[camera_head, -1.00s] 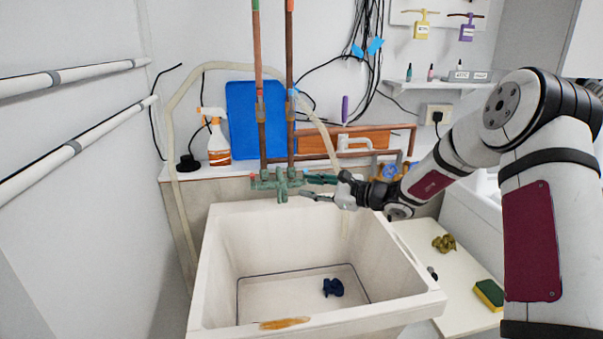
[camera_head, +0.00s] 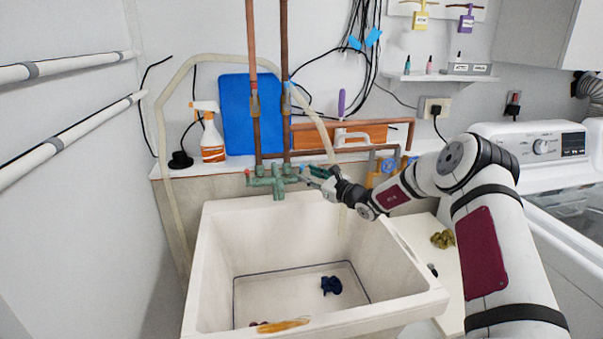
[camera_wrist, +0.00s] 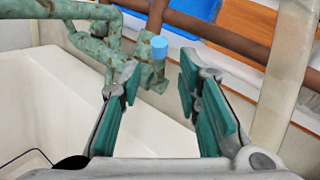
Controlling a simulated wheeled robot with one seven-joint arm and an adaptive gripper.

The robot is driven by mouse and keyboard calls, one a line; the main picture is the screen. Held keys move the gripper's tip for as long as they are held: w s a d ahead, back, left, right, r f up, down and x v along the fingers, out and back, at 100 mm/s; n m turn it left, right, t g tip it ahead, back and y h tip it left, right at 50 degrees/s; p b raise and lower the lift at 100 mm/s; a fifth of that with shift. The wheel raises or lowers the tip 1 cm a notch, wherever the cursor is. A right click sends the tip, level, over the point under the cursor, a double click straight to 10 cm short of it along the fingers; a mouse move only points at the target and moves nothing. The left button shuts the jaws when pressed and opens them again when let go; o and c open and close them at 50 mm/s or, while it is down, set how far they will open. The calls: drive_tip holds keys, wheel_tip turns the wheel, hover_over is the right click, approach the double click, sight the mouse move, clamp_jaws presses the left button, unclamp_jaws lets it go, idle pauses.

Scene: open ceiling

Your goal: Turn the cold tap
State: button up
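The cold tap's blue knob (camera_wrist: 159,47) sits at the end of a green, corroded tap body (camera_wrist: 95,30) in the wrist view. In the head view the tap body (camera_head: 272,181) is on the wall behind the sink, below two copper pipes. My gripper (camera_head: 320,175) is just right of it, above the sink's back rim. In the wrist view my gripper (camera_wrist: 163,100) is open and empty. Its two teal-padded fingers stand apart, with the blue knob ahead, between their lines and apart from both.
The white sink (camera_head: 215,290) is below, with a dark blue cloth (camera_head: 331,285) inside. A hose (camera_wrist: 285,80) runs close to the right finger. A spray bottle (camera_head: 210,135) and blue board (camera_head: 250,115) stand behind. A washing machine (camera_head: 540,150) is at right.

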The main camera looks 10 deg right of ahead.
sight(301, 171)
drive_tip(key=shift+x, duration=2.25)
clamp_jaws()
drive_tip(key=shift+a, duration=0.1)
